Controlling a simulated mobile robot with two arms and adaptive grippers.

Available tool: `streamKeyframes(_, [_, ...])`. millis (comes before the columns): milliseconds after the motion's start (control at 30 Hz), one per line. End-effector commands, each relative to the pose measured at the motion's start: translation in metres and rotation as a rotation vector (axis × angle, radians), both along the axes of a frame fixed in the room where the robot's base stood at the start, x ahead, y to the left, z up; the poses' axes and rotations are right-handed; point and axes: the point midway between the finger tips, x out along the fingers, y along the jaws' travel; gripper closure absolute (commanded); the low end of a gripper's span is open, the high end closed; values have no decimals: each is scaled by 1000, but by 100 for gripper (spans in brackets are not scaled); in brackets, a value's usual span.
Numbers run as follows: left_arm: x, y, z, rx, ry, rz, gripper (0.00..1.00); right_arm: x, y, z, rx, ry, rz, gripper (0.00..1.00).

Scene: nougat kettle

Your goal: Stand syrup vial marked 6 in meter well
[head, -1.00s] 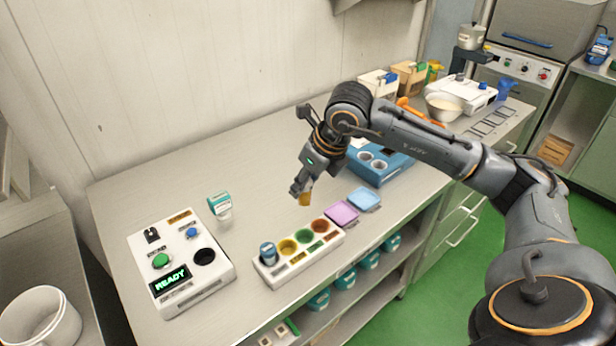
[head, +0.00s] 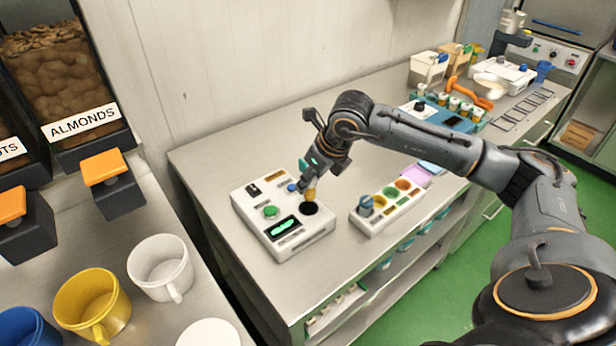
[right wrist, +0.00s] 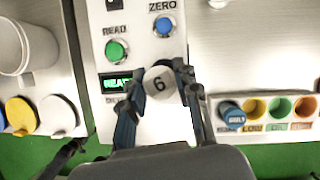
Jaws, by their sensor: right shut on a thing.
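The syrup vial marked 6 is amber in the head view (head: 311,196). Its pale round cap with a black 6 faces the camera in the right wrist view (right wrist: 160,83). My right gripper (head: 312,184) is shut on it, with a finger on each side of the cap (right wrist: 161,92). The white meter (head: 320,243) has a dark round well (head: 310,208). The vial's lower end shows right at the well's far edge; whether it is above the rim or slightly inside, I cannot tell. In the right wrist view the vial hides the well. My left gripper is not in view.
A white rack (head: 372,228) with coloured wells and a blue-capped vial (head: 366,203) stands right of the meter. Mugs, including a yellow one (head: 92,300), stand on the left counter below the almond dispenser (head: 65,80). Steel table surface is clear between the meter and the wall.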

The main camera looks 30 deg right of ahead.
Motion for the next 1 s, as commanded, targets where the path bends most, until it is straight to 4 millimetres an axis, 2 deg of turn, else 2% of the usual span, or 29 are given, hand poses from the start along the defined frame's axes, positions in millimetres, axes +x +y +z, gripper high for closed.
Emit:
streamKeyframes(167, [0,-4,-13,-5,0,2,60,0,0,-21,0,1,0,100])
streamKeyframes(400, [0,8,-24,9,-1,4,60,0,0,-43,1,0,-1,100])
streamKeyframes(1000, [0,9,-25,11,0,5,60,0,0,-46,1,0,0,100])
